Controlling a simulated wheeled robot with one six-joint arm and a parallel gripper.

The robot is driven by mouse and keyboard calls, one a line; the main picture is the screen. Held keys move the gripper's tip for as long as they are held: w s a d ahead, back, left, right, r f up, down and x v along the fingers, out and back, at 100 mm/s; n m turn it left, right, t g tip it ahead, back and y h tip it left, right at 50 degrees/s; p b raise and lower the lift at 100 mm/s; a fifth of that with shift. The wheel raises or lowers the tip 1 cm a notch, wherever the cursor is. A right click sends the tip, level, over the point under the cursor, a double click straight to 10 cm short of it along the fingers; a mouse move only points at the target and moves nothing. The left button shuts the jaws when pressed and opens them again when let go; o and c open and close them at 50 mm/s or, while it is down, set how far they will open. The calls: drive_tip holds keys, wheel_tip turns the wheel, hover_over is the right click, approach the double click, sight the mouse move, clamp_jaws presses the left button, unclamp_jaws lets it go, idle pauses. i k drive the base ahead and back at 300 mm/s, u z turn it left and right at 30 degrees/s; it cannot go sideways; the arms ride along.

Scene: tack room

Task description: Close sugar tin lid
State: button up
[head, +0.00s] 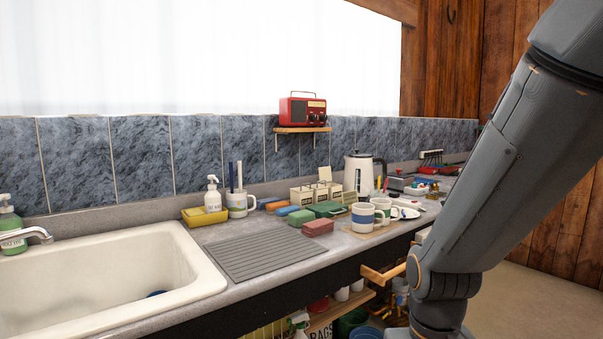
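A row of small cream tins (307,195) stands on the counter near the back wall, left of the kettle. A pale flap (325,174) stands up at the right end of this row and looks like a raised lid. The labels are too small to read, so I cannot tell for sure which one is the sugar tin. My arm fills the right side of the head view, well to the right of the tins and nearer the camera. My gripper is not in view.
Green and red boxes (318,228) lie in front of the tins. Mugs (363,217) and a kettle (364,174) stand to the right. A grey drainer (262,255) and white sink (110,275) are left. A radio (302,110) sits on a wall shelf above.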

sight(324, 172)
drive_tip(key=u, duration=0.75)
drive_tip(key=i, duration=0.75)
drive_tip(key=z, duration=0.5)
